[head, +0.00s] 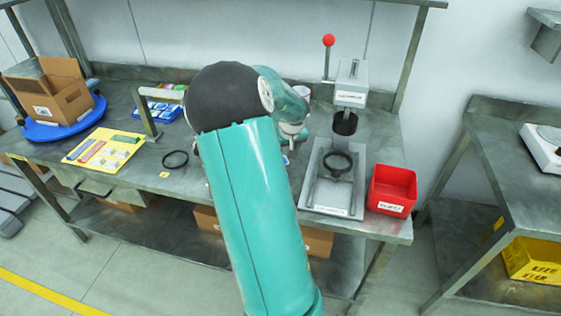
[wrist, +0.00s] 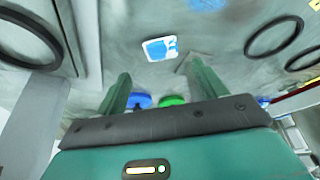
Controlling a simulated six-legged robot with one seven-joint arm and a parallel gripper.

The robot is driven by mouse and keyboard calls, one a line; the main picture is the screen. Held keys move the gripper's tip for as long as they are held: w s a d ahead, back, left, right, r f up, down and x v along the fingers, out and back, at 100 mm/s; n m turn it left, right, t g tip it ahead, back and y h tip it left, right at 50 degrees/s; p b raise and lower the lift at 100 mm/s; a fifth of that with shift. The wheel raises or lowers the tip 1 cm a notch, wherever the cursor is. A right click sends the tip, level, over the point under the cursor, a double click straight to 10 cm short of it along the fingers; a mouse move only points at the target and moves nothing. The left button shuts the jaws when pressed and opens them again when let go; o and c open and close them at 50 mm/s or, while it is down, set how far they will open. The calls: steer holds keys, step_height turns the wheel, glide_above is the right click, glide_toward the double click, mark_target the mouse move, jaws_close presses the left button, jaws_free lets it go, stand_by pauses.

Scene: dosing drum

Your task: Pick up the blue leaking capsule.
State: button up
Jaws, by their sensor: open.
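My gripper (wrist: 158,72) is open, its two green fingers apart with nothing held between them. A small white patch with blue on it (wrist: 160,48) lies on the grey bench top just beyond the fingertips. A blue rounded thing (wrist: 140,100) and a green one (wrist: 172,100) show between the fingers, partly hidden by the gripper's body. I cannot tell for sure which blue thing is the leaking capsule. In the head view my arm hides most of this spot; a small blue-and-white bit (head: 287,159) shows beside my wrist.
A press with a red knob (head: 328,41) and a grey tray (head: 318,195) stand right of my arm, beside a red bin (head: 392,190).

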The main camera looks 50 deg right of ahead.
steer(key=x, duration=0.7)
steer(key=shift+w+f, duration=0.2)
steer(key=shift+w, duration=0.05)
steer(key=shift+c, duration=0.4)
steer(key=c, duration=1)
